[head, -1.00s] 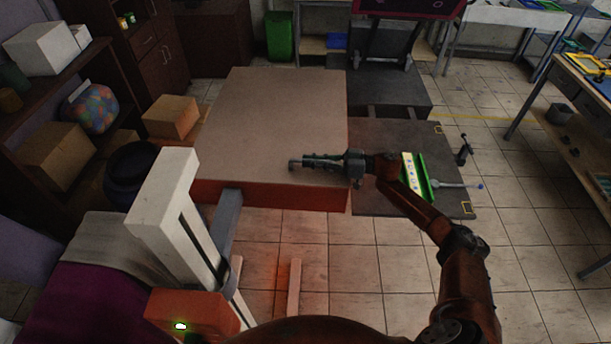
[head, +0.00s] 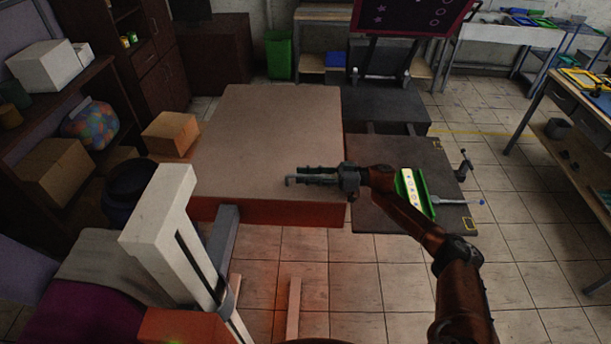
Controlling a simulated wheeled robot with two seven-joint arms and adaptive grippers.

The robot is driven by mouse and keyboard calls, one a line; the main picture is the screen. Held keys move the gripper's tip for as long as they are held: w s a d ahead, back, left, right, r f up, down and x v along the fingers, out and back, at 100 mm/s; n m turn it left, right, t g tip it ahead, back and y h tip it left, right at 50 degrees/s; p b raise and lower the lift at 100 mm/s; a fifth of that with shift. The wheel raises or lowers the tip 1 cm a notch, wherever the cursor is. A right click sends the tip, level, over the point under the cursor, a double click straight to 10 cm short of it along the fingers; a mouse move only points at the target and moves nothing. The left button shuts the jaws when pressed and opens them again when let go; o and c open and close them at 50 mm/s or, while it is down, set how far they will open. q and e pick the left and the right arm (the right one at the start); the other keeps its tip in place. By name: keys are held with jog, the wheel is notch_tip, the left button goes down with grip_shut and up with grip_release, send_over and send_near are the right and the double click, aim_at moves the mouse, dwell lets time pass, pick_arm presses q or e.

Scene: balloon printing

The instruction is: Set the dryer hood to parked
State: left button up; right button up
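What I take to be the dryer hood (head: 265,130) is a large flat box with a beige top and a red-orange front side. It sits left of the dark flat bed, and a grey arm (head: 226,228) links it to a white post (head: 160,215). My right gripper (head: 300,177) reaches in from the lower right, its fingers pointing left over the hood's near right part. I cannot tell if it touches the hood. Its fingers show side-on, with nothing seen between them; their opening is unclear. My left gripper is not in view.
The dark bed (head: 365,215) carries a green tray (head: 428,189) and a grey tool with a blue tip (head: 460,202). A cardboard box (head: 171,134) and a dark round bin (head: 125,190) stand left of the hood. Tiled floor is open in front and to the right.

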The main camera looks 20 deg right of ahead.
jog(key=shift+d, duration=0.1)
jog(key=v, duration=1.2)
